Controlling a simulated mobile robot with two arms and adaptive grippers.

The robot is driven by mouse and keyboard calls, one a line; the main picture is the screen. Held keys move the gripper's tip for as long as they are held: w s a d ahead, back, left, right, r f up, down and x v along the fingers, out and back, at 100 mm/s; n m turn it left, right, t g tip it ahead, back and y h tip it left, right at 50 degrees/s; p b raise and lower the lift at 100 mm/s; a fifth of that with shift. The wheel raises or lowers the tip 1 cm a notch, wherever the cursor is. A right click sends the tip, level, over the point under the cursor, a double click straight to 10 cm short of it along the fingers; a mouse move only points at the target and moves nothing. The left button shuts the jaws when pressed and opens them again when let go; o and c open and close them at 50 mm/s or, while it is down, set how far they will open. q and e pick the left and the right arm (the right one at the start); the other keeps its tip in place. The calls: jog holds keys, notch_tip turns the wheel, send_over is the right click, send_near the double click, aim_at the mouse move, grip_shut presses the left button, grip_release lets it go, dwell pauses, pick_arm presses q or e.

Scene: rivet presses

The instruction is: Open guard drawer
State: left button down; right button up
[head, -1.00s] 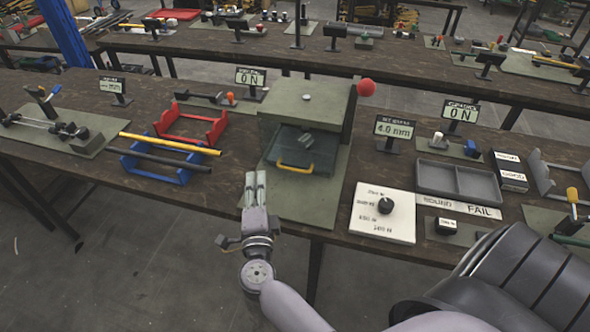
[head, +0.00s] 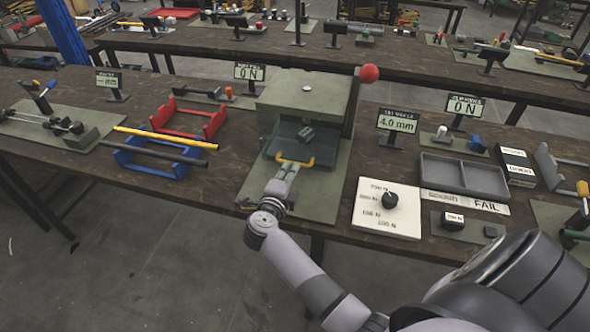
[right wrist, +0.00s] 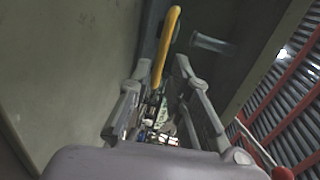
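The guard drawer (head: 271,148) is a dark grey-green tray with a yellow handle (head: 294,163) at the front of the green press (head: 303,90). A small dark block (head: 305,135) sits in the drawer area. My right gripper (head: 287,168) is at the handle, reaching in from the front. In the right wrist view the yellow handle (right wrist: 166,48) runs between the two fingers (right wrist: 164,63), nearer the left one. The fingers look apart, with a gap beside the handle. My left gripper is in neither view.
A white dial panel (head: 375,220) and a grey two-compartment tray (head: 431,172) lie right of the press. Blue (head: 182,172) and red (head: 214,124) racks stand to its left. A red ball knob (head: 370,73) rises at the press's right side.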

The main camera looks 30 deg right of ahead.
jog(key=b+x, duration=0.2)
jog(key=x, duration=0.2)
jog(key=shift+w+d+f, duration=0.2)
jog(key=shift+f, duration=0.05)
jog(key=shift+w+d, duration=0.4)
jog(key=shift+d, duration=0.05)
jog(key=shift+r, duration=0.1)
jog(key=shift+c, duration=0.3)
grip_shut()
